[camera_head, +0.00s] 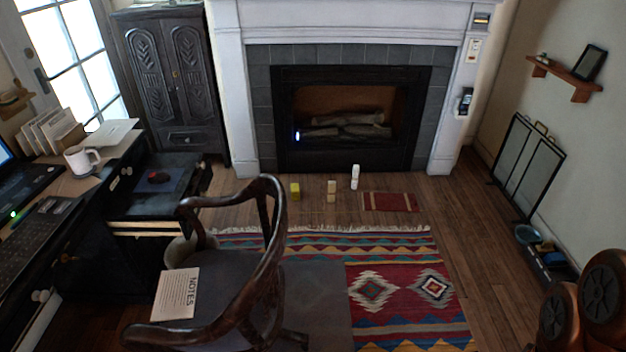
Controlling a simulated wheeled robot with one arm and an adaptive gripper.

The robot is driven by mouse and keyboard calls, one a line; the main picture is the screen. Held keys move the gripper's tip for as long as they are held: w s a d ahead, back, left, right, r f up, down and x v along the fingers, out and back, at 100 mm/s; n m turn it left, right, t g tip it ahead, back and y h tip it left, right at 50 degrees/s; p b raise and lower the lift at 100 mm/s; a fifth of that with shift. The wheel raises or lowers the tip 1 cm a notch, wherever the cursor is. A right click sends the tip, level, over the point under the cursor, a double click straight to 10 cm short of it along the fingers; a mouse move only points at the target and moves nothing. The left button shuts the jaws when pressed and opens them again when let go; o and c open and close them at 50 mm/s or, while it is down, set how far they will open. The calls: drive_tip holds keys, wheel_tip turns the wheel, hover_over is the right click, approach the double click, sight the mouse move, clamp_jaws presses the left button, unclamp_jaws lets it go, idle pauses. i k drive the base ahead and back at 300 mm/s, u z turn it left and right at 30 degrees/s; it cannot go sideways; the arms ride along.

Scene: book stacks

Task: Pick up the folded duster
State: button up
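I cannot pick out a folded duster with certainty. A small yellow item (295,191) is on the wooden floor in front of the fireplace, left of a beige block-like item (331,190) and a white upright item (355,177). It is too small to tell whether it is folded cloth. A flat dark red piece with striped ends (390,202) lies on the floor to their right and looks like a small mat or cloth. My gripper is not in view.
A wooden chair (270,240) with a notes booklet (176,293) on its seat stands at lower left, beside the desk (112,160). A patterned rug (400,290) covers the middle floor. A fire screen (527,165) and dark tray (545,262) are right. Bare floor surrounds the small items.

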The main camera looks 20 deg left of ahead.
sight(295, 186)
drive_tip(key=u, duration=0.45)
drive_tip(key=i, duration=1.8)
drive_tip(key=u, duration=0.6)
drive_tip(key=k, duration=0.5)
drive_tip(key=z, duration=0.65)
drive_tip(key=i, duration=3.95)
drive_tip(key=u, duration=2.3)
